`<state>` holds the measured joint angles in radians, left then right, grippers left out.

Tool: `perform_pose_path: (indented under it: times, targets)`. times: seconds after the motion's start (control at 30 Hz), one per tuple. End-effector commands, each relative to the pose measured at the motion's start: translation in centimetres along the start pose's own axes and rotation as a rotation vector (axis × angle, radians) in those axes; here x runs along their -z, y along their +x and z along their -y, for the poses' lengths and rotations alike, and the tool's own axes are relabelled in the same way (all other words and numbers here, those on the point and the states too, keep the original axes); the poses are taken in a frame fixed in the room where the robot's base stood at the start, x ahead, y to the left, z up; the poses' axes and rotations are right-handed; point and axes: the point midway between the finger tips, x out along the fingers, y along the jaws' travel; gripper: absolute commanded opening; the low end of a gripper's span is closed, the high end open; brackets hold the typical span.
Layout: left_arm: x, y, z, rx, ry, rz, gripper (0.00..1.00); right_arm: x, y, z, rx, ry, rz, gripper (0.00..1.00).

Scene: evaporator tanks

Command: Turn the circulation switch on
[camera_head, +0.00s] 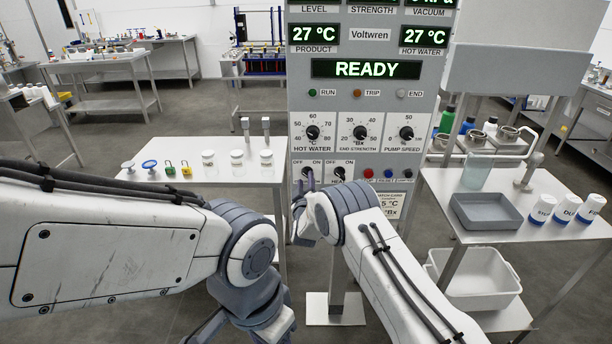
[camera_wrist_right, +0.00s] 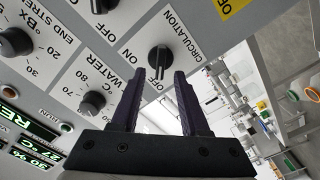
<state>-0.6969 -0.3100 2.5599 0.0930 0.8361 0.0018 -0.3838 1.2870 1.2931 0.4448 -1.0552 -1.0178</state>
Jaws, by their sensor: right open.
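My left gripper (camera_head: 218,328) is low and partly cut off at the bottom edge.
The heater switch (camera_head: 340,172) is just right of the right gripper. A table (camera_head: 200,165) with white jars stands left, another (camera_head: 450,205) with a grey tray (camera_head: 486,211) right. The display (camera_head: 366,68) reads READY.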

Motion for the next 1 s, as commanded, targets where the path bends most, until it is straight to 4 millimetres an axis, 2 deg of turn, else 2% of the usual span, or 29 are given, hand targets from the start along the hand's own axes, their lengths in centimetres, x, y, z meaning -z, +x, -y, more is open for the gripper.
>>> perform_pose_path:
  times: [0.23, 0.6, 0.63, 0.73, 0.77, 1.0]
  targets:
    - [0.0, -0.5, 0.0, 0.000, 0.000, 0.000, 0.51, 0.0, 2.0, 0.0, 0.000, 0.001, 0.001, 0.45]
    - [0.0, -0.5, 0.0, 0.000, 0.000, 0.000, 0.51, -0.1, 2.3, 0.0, 0.000, 0.001, 0.001, 0.45]
    - [0.0, -0.5, 0.0, 0.000, 0.000, 0.000, 0.51, -0.1, 2.3, 0.0, 0.001, 0.001, 0.001, 0.41]
    - [0.0, -0.5, 0.0, 0.000, 0.000, 0.000, 0.51, 0.0, 2.3, 0.0, 0.000, 0.001, 0.001, 0.03]
    - [0.0, -0.5, 0.0, 0.000, 0.000, 0.000, 0.51, 0.0, 2.3, 0.0, 0.000, 0.001, 0.001, 0.00]
    - [0.0, -0.3, 0.0, 0.000, 0.000, 0.000, 0.51, -0.1, 2.3, 0.1, 0.001, 0.006, 0.001, 0.00]
